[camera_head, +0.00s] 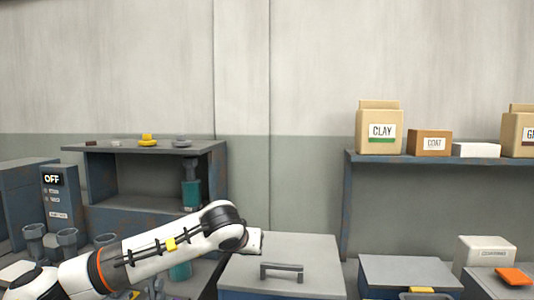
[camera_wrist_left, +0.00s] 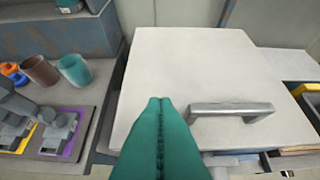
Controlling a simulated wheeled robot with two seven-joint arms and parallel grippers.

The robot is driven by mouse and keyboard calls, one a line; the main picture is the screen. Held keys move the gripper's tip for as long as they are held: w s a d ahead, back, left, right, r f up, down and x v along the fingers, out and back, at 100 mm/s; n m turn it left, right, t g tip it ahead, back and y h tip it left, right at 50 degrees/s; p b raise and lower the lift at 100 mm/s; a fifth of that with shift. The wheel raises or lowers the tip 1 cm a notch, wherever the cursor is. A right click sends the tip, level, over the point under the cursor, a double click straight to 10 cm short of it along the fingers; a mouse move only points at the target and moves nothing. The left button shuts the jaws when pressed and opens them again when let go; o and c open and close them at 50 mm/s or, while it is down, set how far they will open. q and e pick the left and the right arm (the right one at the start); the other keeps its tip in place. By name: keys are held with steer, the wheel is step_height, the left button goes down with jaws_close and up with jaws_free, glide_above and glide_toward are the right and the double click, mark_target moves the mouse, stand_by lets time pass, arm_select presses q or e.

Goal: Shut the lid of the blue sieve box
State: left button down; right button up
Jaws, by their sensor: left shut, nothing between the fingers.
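The blue sieve box (camera_head: 284,296) is at the bottom centre of the head view, with only a strip of its blue front showing. Its pale grey lid (camera_head: 320,252) lies over it and looks about flat; I cannot tell whether it is fully seated. The lid has a grey bar handle (camera_head: 282,267), which also shows in the left wrist view (camera_wrist_left: 231,109). My left gripper (camera_wrist_left: 160,100) has teal fingers pressed together, empty, over the lid to the left of the handle. I cannot tell whether they touch it. In the head view the fingers are hidden. My right gripper is not in view.
A blue-grey shelf unit (camera_head: 103,210) stands at the back left. Brown and teal cups (camera_wrist_left: 75,70) and a tray with grey parts stand left of the box. Another grey-topped box (camera_head: 405,271) stands to its right. A wall shelf (camera_head: 430,159) holds cartons.

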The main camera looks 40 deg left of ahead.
arm_select(q)
steer(key=f+b, duration=0.1)
steer(key=f, duration=0.1)
steer(key=s+f+b, duration=0.1)
steer(key=f, duration=0.1)
steer(key=f+b, duration=0.1)
steer(key=f, duration=0.1)
steer(key=shift+s+d+f, duration=0.1)
steer(key=shift+s+d, duration=0.05)
steer(key=shift+d, duration=0.15)
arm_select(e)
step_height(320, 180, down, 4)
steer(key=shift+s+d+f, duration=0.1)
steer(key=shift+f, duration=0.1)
arm_select(q)
step_height(320, 180, up, 4)
steer(key=r+p, duration=0.1)
steer(key=p, duration=0.3)
steer(key=s+d+f+b, duration=0.4)
steer(key=s, duration=0.4)
steer(key=shift+s+f, duration=0.15)
steer(key=shift+s, duration=0.1)
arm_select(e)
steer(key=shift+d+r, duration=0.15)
arm_select(q)
steer(key=shift+d, duration=0.1)
